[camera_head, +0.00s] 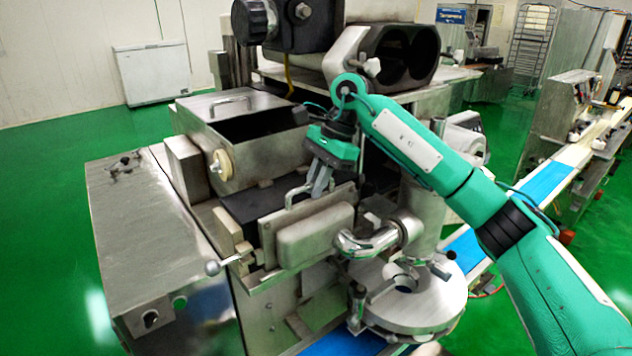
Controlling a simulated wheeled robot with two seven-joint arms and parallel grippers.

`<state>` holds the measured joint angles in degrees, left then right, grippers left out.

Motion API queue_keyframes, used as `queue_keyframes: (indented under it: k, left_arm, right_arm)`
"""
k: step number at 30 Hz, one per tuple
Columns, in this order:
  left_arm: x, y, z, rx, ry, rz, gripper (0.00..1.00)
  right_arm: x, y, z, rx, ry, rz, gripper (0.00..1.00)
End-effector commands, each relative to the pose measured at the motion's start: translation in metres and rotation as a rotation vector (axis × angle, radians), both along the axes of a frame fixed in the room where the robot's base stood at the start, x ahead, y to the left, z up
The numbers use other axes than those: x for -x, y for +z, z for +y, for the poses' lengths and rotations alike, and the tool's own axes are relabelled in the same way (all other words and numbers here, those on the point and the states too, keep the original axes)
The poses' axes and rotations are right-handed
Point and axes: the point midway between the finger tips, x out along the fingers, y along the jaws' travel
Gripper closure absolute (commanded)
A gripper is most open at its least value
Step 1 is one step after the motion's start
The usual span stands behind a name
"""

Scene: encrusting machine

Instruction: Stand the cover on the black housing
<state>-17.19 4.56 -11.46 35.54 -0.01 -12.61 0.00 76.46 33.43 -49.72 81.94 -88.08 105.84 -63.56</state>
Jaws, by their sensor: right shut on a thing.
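The cover (313,238) is a grey metal plate with a raised rounded panel and a bar handle on its top edge. It is upright at the front of the machine, beside a low black block (248,203). My right gripper (317,190) reaches down from above and is shut on the cover's handle; its fingers hide part of the handle. I cannot tell whether the cover's lower edge touches the machine. A black housing (408,52) with two large round openings sits higher up, behind my right arm. My left gripper is out of view.
A metal hopper box (240,150) with a handled lid stands left of my gripper. A curved steel pipe (372,243) and a round metal disc (425,300) are close to the cover's right. A ball-ended lever (213,268) sticks out at its left.

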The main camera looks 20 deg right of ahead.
Motion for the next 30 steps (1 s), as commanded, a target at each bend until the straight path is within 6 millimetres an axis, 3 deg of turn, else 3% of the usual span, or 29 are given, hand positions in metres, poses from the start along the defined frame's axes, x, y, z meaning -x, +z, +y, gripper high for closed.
queue_keyframes:
  k: [6,7,11,17,18,19,30]
  left_arm:
    - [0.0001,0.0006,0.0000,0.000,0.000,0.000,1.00]
    - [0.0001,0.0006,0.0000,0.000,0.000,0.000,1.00]
    - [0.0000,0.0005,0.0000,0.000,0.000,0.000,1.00]
    - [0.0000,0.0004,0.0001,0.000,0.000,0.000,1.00]
    - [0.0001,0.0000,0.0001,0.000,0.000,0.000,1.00]
    - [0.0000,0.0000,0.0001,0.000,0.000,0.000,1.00]
    - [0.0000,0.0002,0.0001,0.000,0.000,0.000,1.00]
  right_arm:
    - [0.0000,0.0017,0.0001,-0.003,-0.001,-0.001,1.00]
    - [0.0000,0.0017,0.0001,-0.003,-0.001,-0.001,0.86]
    - [0.0000,0.0012,0.0000,-0.001,0.000,-0.001,0.63]
    - [0.0001,0.0004,0.0000,-0.001,-0.001,0.001,0.63]
    - [0.0001,-0.0024,-0.0002,0.001,0.000,0.004,0.55]
    - [0.0001,-0.0022,-0.0001,0.001,0.000,0.004,0.54]
    - [0.0000,-0.0008,0.0000,0.001,0.000,0.002,0.54]
